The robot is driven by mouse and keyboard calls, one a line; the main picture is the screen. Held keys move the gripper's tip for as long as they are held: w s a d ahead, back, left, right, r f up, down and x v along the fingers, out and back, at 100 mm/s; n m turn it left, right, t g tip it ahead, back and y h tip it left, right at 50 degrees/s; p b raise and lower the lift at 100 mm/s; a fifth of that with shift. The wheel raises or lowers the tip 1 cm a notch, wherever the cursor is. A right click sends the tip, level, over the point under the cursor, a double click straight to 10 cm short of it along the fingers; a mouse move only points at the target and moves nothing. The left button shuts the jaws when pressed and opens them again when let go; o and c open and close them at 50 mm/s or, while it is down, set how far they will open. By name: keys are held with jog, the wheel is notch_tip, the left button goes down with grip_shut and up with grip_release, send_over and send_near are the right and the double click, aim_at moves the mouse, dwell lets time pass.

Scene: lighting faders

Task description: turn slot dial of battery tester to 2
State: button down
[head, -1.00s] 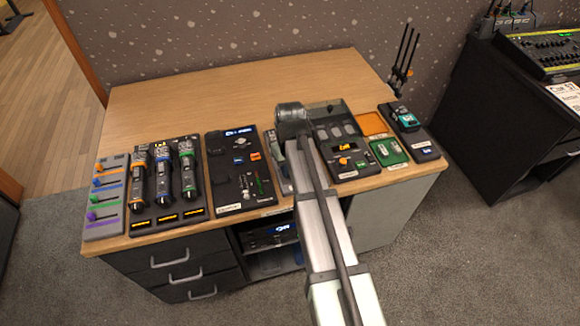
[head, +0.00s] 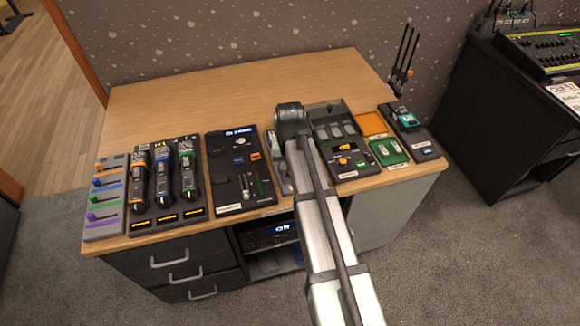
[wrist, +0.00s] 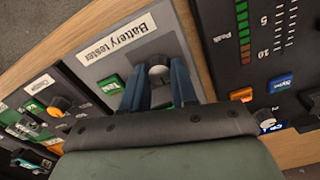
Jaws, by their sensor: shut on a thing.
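The battery tester is the pale grey panel in the wrist view (wrist: 135,52), with a white label reading "Battery tester" and a green button (wrist: 110,87). Its slot dial (wrist: 159,76) is a small grey round knob near the panel's middle. My gripper (wrist: 159,82) has its two blue fingers on either side of the dial, shut on it. Dial markings near the fingers are too small or covered to read. In the head view the tester (head: 271,145) is a narrow panel mostly hidden by my arm, which also hides the fingers.
A dark panel with a level meter (wrist: 243,35) lies right of the tester in the wrist view. A panel with an orange knob (wrist: 58,106) lies on its left. In the head view, neighbouring panels crowd the table's front edge; the back of the wooden table (head: 210,95) is clear.

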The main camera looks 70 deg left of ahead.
jog(key=c, duration=0.9)
grip_release()
jog(key=shift+r, duration=0.1)
notch_tip(320, 180, up, 14)
jog(key=shift+f, duration=0.15)
jog(key=shift+w, duration=0.1)
dwell(0.3)
